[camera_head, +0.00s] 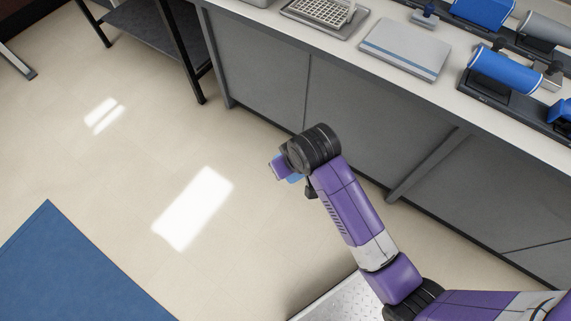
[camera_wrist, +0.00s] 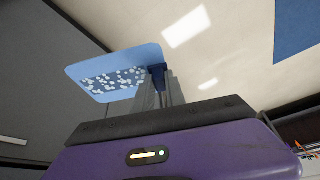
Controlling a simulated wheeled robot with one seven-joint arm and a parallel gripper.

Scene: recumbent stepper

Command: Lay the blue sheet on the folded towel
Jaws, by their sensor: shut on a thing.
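The blue sheet (camera_wrist: 125,62) is a thin light-blue piece with rounded corners and a patch of white dots. My gripper (camera_wrist: 158,78) is shut on its edge in the wrist view and holds it in the air. In the head view, a small part of the sheet (camera_head: 295,178) shows beside my wrist, above the floor; the rest is hidden. The folded towel (camera_head: 403,48), flat and grey with a blue stripe near its front edge, lies on the counter. The sheet is apart from the towel, lower left of it in the head view.
The counter (camera_head: 505,119) also bears a grey tray with a grid (camera_head: 322,12), left of the towel, and blue cylinders on black bases (camera_head: 503,70), right of it. Grey cabinet panels (camera_head: 350,120) face me. A blue mat (camera_head: 75,270) lies on open floor at left.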

